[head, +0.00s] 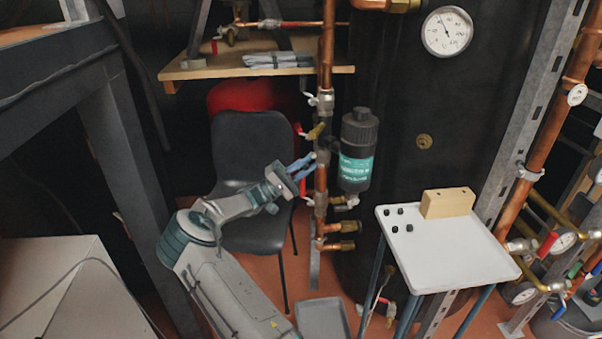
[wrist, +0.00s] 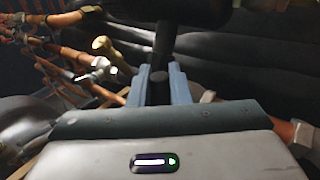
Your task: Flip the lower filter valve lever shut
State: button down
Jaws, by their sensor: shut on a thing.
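The black filter (head: 356,160) with a teal label stands beside the upright copper pipe (head: 327,50) in the head view. My gripper (head: 304,166) reaches in from the left, its blue fingers at the pipe, level with the filter body. In the wrist view my gripper (wrist: 158,88) is shut on a dark bar (wrist: 159,82) between its fingers. The bar runs up towards a large black body at the top. I cannot tell whether this bar is the lower valve lever. A silver valve (head: 320,199) sits on the pipe below my gripper.
A white table (head: 450,255) with a wooden block (head: 447,203) and several small black pieces stands at the right. A dark chair (head: 252,150) is behind my arm. The black tank (head: 420,110) stands behind the filter. More copper pipes (wrist: 60,60) run left in the wrist view.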

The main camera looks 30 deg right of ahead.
jog(key=shift+f+m+g+y+b, duration=0.35)
jog(key=shift+m+g, duration=0.25)
jog(key=shift+m, duration=0.1)
jog(key=c, duration=1.4)
grip_release()
jog(key=v, duration=1.3)
jog(key=shift+a+f, duration=0.25)
